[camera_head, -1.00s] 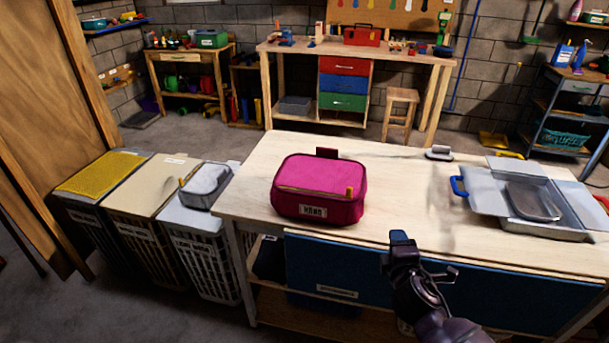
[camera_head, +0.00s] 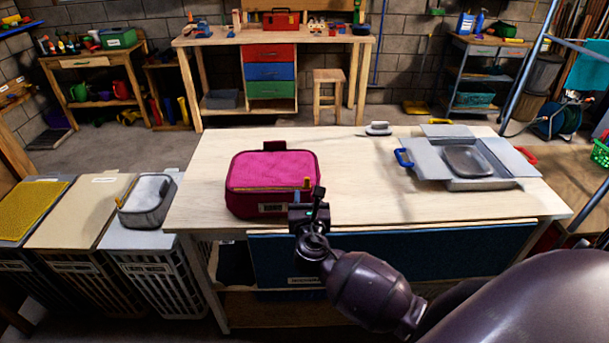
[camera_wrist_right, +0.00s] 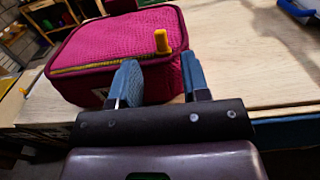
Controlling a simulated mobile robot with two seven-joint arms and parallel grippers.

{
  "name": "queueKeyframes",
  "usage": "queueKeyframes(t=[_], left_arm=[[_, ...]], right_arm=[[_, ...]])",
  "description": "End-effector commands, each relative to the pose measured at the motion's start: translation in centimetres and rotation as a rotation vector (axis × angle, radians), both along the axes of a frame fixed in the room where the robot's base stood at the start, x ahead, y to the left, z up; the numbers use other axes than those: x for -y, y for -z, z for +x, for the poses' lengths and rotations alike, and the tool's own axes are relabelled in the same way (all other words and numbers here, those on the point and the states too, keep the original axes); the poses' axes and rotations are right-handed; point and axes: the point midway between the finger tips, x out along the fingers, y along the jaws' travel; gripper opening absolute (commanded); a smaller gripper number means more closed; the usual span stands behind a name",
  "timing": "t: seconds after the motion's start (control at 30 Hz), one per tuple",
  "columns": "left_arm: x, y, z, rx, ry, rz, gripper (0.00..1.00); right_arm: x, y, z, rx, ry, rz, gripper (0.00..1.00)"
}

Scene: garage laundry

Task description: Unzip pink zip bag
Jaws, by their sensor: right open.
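The pink zip bag (camera_head: 272,170) sits upright on the left part of the wooden table. A yellow zipper line runs along its upper front edge. A yellow pull tab (camera_wrist_right: 161,41) stands at the bag's right front corner. My right gripper (camera_head: 308,203) is at that corner, in front of the bag. In the right wrist view its two blue-grey fingers (camera_wrist_right: 162,80) are apart, with the pull tab beyond them and nothing between them. I cannot tell whether a finger touches the bag. My left gripper is not in view.
A grey tray with open flaps (camera_head: 482,183) stands at the table's right. An iron-like object (camera_head: 378,129) lies at the back edge. A grey container (camera_head: 147,201) sits on the baskets at left. The table's middle is clear.

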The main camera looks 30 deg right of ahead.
Motion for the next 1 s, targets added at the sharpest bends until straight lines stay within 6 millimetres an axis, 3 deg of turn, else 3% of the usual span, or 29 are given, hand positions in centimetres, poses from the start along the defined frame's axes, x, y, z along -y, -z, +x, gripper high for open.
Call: queueKeyframes(t=[0.5,1.0], left_arm=[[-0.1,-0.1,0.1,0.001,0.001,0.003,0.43],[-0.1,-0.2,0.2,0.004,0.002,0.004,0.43]], right_arm=[[4.2,0.0,6.9,0.001,0.001,0.002,0.43],[4.9,0.0,7.9,0.001,0.0,0.004,0.41]])
